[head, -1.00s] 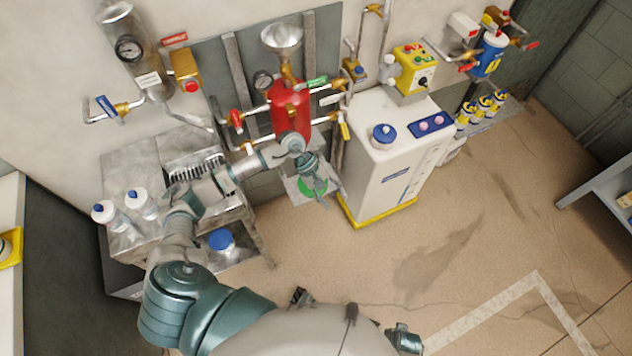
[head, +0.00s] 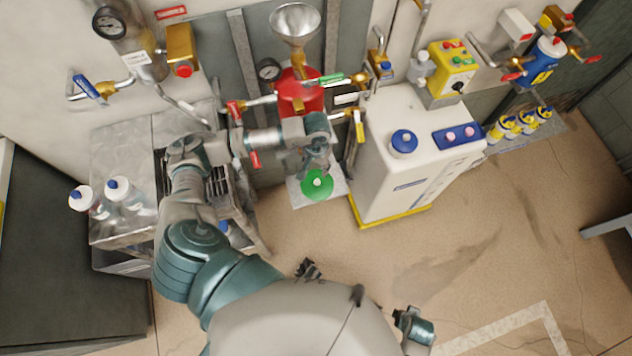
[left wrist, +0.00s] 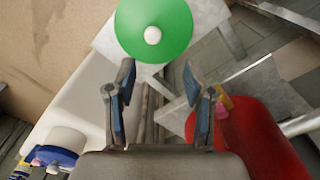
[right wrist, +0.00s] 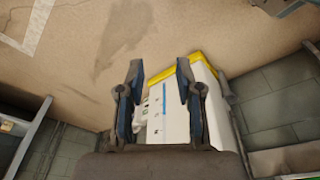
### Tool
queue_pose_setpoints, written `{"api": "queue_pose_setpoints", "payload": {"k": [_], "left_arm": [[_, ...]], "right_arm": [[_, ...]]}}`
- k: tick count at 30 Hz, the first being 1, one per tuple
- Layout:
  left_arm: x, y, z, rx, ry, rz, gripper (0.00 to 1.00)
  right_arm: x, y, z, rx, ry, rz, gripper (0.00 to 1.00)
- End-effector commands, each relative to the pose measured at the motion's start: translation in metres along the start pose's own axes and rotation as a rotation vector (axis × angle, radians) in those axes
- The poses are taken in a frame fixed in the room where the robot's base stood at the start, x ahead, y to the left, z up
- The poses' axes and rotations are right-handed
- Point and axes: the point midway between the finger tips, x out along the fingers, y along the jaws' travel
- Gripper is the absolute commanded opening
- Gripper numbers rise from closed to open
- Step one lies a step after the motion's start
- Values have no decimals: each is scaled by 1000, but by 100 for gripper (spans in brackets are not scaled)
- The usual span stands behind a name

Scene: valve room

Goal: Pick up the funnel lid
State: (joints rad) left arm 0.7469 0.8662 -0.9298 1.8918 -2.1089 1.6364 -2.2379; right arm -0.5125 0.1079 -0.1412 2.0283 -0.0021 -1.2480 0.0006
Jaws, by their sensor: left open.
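The funnel lid (head: 317,186) is a green disc with a small white knob in the middle. It lies on a small grey metal shelf (head: 300,197) below the red tank. In the left wrist view the lid (left wrist: 155,14) is beyond and above the fingertips, apart from them. My left gripper (head: 317,163) is open and empty, just over the lid; in its wrist view the gripper (left wrist: 159,68) has its fingers spread. The silver funnel (head: 295,22) is on top of the red tank (head: 299,95). My right gripper (right wrist: 160,64) is open and empty, away from the lid.
A white cabinet (head: 382,180) with a blue cap stands right of the shelf. A metal cart (head: 120,228) with white bottles (head: 118,190) is at the left. The floor in front is clear.

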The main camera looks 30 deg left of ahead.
Motion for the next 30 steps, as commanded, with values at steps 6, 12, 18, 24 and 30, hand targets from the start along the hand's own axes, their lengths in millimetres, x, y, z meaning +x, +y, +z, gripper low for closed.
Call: {"api": "queue_pose_setpoints", "payload": {"k": [6,12,18,24,30], "left_arm": [[26,5,2,0,1,-3,52],[48,3,8,0,-3,0,52],[77,0,10,-1,-2,5,52],[81,0,10,0,1,2,52],[80,3,10,0,1,-1,26]], "right_arm": [[-6,2,-2,1,1,1,35],[-8,2,-2,2,2,2,35],[-9,3,0,3,-10,4,35],[-18,2,-6,3,10,2,35],[-17,1,-5,1,6,-1,35]]}}
